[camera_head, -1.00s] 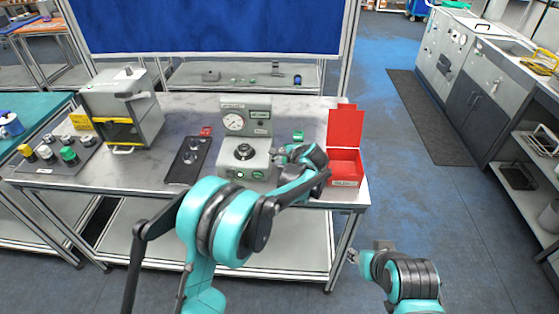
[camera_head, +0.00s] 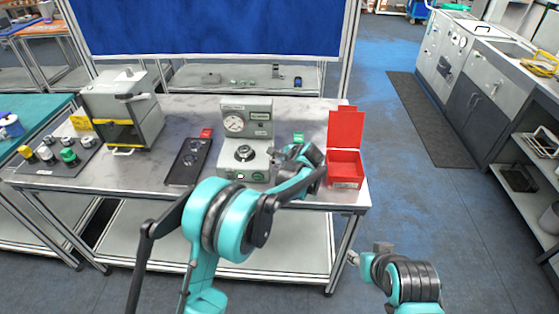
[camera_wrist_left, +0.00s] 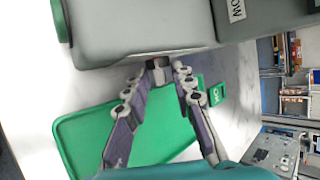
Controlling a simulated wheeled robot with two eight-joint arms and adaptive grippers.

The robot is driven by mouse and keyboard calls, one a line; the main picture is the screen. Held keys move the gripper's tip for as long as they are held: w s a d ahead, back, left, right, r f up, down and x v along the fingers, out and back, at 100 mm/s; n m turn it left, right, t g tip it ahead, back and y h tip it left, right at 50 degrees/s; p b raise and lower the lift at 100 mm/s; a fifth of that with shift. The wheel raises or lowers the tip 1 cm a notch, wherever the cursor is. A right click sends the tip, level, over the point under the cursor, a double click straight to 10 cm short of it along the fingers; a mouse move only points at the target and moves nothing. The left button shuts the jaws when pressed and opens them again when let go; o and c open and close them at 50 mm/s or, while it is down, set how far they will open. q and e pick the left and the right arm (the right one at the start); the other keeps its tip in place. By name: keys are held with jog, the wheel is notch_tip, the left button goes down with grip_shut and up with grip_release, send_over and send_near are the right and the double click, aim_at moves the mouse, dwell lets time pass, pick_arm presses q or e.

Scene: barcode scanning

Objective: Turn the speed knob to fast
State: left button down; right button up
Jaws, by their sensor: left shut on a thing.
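The grey machine (camera_head: 232,162) with a round gauge stands on the bench, with a round black piece (camera_head: 245,153) on its base. My left gripper (camera_head: 275,154) is at the machine's right side. In the left wrist view its fingers (camera_wrist_left: 167,76) close around a small dark knob (camera_wrist_left: 157,66) at the machine's edge. A white label ending in "OW" (camera_wrist_left: 236,10) is on the machine near it. The knob's turn angle cannot be read, and the arm hides it in the head view. My right gripper (camera_head: 353,257) hangs low beyond the bench; its jaws are too small to read.
A red open box (camera_head: 345,179) stands close to the right of my left gripper. A black tray (camera_head: 187,161) lies left of the machine. A green tag (camera_head: 298,136) stands behind the gripper. A green flat panel (camera_wrist_left: 85,145) lies below the fingers in the wrist view.

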pick_arm(q)
jog(key=g+p, duration=0.2)
jog(key=shift+w+r+m+g+p, duration=0.3)
jog(key=shift+r+g+p, duration=0.05)
jog(key=shift+g+p, duration=0.05)
jog(key=shift+w+m+g+p, duration=0.15)
jog(key=shift+m+g+p, duration=0.05)
jog(key=shift+g+p, duration=0.55)
jog(key=shift+w+m+g+p, duration=0.2)
jog(key=shift+g+p, duration=0.3)
jog(key=shift+g, duration=0.35)
jog(key=c, duration=1.6)
grip_release()
jog(key=v, duration=1.2)
jog(key=shift+a, duration=0.15)
